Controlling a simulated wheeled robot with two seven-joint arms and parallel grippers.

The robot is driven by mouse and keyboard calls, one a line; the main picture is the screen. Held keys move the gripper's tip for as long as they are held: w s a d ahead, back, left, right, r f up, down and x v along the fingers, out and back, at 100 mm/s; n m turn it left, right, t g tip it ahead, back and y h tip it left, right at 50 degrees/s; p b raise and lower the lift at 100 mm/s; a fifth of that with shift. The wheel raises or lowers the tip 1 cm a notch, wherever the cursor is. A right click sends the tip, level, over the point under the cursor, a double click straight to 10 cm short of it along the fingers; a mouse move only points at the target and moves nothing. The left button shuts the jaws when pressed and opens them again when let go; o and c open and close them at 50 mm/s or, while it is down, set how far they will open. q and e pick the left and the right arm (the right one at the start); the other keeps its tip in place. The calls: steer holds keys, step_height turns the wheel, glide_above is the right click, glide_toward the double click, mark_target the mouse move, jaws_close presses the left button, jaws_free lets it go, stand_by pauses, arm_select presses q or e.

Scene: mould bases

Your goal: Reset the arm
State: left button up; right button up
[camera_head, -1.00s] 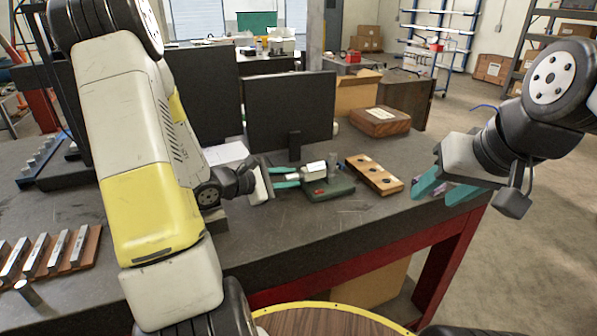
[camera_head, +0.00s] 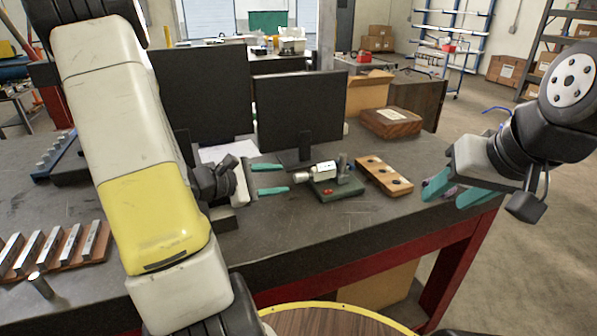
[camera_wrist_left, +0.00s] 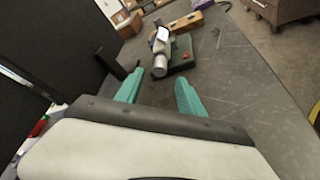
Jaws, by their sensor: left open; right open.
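My left gripper (camera_head: 270,179) has teal fingers spread apart, with nothing between them. It is low over the table, to the left of a small green base (camera_head: 335,187) that carries a silver cylinder (camera_head: 322,170). In the left wrist view the open fingers (camera_wrist_left: 158,92) point toward the silver cylinder (camera_wrist_left: 160,65) on the green base (camera_wrist_left: 182,52), with a gap between. My right gripper (camera_head: 452,190) is open and empty at the table's right edge. A small purplish thing behind its fingers is mostly hidden.
A wooden block with dark holes (camera_head: 384,176) lies right of the green base. Two black monitors (camera_head: 300,110) stand behind. A wooden rack of metal bars (camera_head: 62,248) and a small upright metal cylinder (camera_head: 40,286) are at the left. The table front (camera_head: 330,225) is clear.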

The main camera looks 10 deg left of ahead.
arm_select(q)
steer(key=shift+s+a, duration=0.15)
steer(key=shift+s+d+r+m, duration=0.1)
steer(key=shift+d+r+m, duration=0.15)
steer(key=shift+d+m, duration=0.1)
steer(key=s+d+r+m+g, duration=0.7)
steer(key=s+d+m+g, duration=0.1)
steer(key=s+d+m, duration=0.35)
steer(key=s+a+r+m+t+y, duration=0.3)
steer(key=s+a+r+m+y, duration=0.2)
steer(key=s+r+m+y, duration=0.1)
steer(key=shift+a+r+m+y, duration=0.15)
steer(key=shift+a+m+y, duration=0.1)
steer(key=shift+m+y, duration=0.6)
